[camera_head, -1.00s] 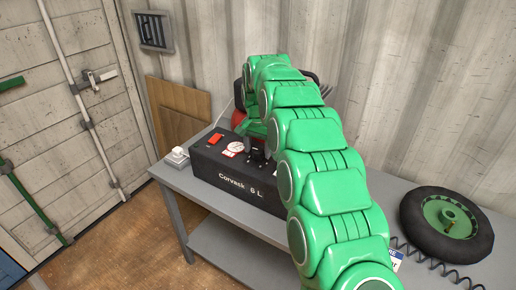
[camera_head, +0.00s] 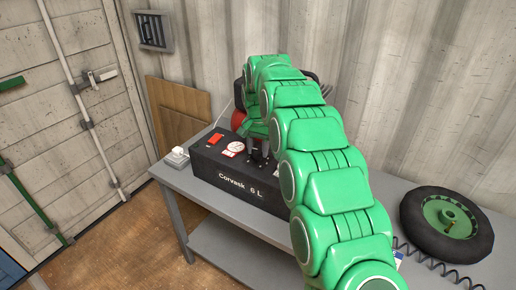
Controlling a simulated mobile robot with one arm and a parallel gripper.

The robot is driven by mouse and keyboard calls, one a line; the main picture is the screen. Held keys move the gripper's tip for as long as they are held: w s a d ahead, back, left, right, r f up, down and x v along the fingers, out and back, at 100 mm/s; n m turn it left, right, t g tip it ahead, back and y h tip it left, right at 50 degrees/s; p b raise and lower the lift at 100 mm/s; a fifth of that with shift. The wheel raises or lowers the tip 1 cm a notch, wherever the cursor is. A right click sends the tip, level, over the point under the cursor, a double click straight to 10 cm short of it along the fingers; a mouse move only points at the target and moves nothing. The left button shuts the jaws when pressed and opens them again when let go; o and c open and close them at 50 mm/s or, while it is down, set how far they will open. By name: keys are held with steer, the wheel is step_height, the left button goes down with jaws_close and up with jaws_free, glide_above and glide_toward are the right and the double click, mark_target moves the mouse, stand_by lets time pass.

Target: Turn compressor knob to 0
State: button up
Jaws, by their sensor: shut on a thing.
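The compressor (camera_head: 240,183) is a black box labelled "Corvask 6 L" on the grey bench, with a red part behind its panel. Its top panel carries a red switch (camera_head: 216,138) and a round white gauge (camera_head: 236,147). My gripper (camera_head: 259,155) points down at the panel just right of the gauge, at the end of my green arm. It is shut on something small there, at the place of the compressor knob. The knob itself is hidden by the fingers and arm, so its setting cannot be read.
The grey bench (camera_head: 172,178) has a lower shelf. A white socket (camera_head: 176,156) with a plug sits left of the compressor. A wheel (camera_head: 446,224) with a green hub and a coiled black hose lie at the right. The corrugated wall stands close behind.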

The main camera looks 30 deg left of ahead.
mark_target(258, 150)
steer(key=n, duration=0.3)
steer(key=shift+n, duration=1.8)
steer(key=o, duration=1.1)
steer(key=shift+c, duration=0.2)
steer(key=shift+r, duration=0.1)
step_height(258, 150, up, 7)
steer(key=shift+r, duration=0.3)
